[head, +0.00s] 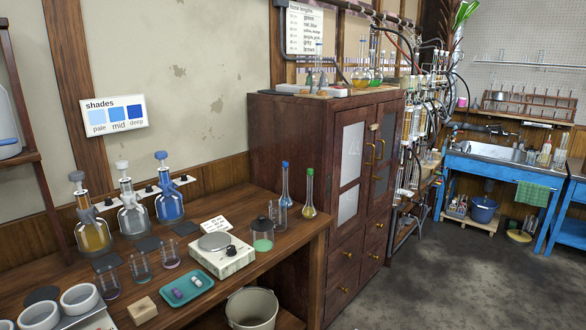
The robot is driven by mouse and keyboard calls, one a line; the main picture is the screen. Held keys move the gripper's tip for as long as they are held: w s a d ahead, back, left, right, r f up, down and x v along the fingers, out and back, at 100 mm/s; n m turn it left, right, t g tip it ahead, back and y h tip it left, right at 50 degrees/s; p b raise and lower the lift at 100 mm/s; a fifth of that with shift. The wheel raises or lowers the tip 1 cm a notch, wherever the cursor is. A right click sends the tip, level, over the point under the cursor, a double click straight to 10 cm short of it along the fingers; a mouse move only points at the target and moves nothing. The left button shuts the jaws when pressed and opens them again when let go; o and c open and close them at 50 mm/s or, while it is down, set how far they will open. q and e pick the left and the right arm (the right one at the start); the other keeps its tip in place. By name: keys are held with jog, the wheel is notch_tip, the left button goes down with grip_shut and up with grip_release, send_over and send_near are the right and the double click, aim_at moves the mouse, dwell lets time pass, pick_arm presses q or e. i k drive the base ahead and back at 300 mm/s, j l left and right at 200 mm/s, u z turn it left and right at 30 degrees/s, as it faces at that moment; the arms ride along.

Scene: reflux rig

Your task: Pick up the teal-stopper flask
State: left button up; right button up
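No stopper in the head view is clearly teal. A long-necked flask with a blue stopper (284,197) stands upright at the right end of the wooden bench (325,222). Beside it stands a similar flask with a green stopper (309,210) and yellowish liquid in its bulb. Several more flasks, some with orange or green liquid (361,78), stand on top of the dark wooden cabinet (305,125); their stoppers are too small to tell. Neither of my grippers is in view.
The bench holds dispenser bottles (168,205), a hotplate (222,254), a jar of green liquid (262,238), small beakers and a teal tray (187,287). A bucket (251,310) stands below the bench's front edge. Grey floor (440,270) lies open at right, before a blue sink bench (490,170).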

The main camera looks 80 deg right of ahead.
aim_at(284, 196)
jog(key=z, duration=2.5)
jog(key=l, duration=0.1)
jog(key=i, duration=0.05)
